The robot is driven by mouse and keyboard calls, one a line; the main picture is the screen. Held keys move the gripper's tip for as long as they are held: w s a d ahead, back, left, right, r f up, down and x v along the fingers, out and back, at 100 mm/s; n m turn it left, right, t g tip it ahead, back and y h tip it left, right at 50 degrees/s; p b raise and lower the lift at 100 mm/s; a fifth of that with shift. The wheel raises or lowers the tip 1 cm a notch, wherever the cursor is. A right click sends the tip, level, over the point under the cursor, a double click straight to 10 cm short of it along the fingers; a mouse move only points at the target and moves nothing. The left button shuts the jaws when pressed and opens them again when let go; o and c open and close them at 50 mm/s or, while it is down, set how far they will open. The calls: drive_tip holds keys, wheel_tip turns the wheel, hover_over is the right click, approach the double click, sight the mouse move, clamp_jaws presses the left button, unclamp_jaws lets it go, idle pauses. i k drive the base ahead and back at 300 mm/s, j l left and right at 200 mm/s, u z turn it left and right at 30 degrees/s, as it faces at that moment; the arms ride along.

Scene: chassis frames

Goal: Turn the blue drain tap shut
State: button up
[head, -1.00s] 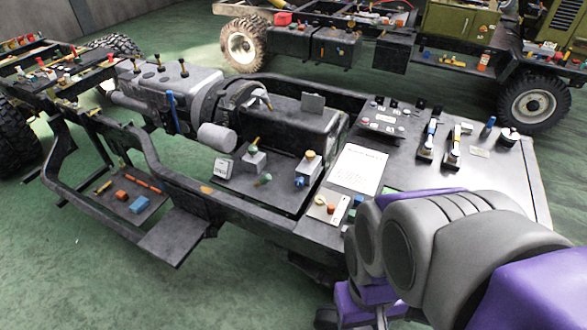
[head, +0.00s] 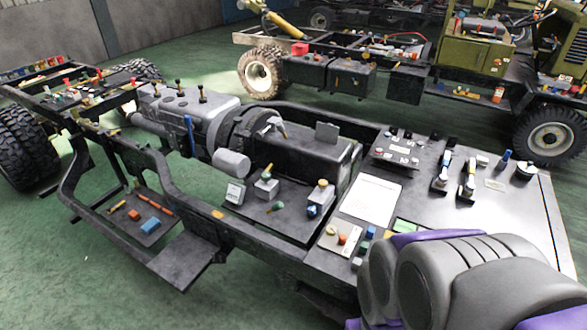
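A small blue round knob (head: 312,210) sits low on the front of a small grey block with a yellowish cap, on the chassis's middle plate. It looks like the drain tap, but it is too small to tell how far it is turned. A long blue lever (head: 189,136) stands upright beside the grey gearbox housing. My arm, grey and purple, fills the lower right corner, right of and nearer than the blue knob. My gripper is not in view.
Next to the knob stand a block with a green knob (head: 274,206) and a white box (head: 235,192). A right-hand panel (head: 510,215) carries several switches and levers. A low side tray (head: 150,240) holds small parts. Green floor (head: 70,290) is clear at lower left.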

sight(311, 211)
drive_tip(key=i+j+z, duration=0.1)
drive_tip(key=j+z, duration=0.15)
drive_tip(key=z, duration=0.15)
drive_tip(key=i+j+z, duration=0.1)
drive_tip(key=j+z, duration=0.15)
drive_tip(key=z, duration=0.15)
drive_tip(key=j+z, duration=0.4)
drive_tip(key=l, duration=0.1)
